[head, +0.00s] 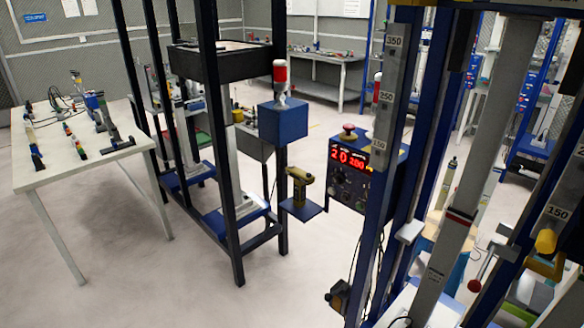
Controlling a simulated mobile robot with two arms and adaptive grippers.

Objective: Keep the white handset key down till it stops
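I cannot make out a white key on any handset in the head view. A yellow-brown hand-held device (300,184) stands upright on a small blue shelf (304,209) fixed to the dark frame near the middle. A dark unit with a yellowish part (339,297) sits low on a blue post at the bottom, with cables near it; its details are too small to tell. Neither of my grippers shows.
A control box (353,170) with red digits and a red mushroom button (348,132) hangs right of the shelf. Blue posts and a scaled grey column (462,200) crowd the right. A white table (70,160) with tools stands left. The floor at the lower left is clear.

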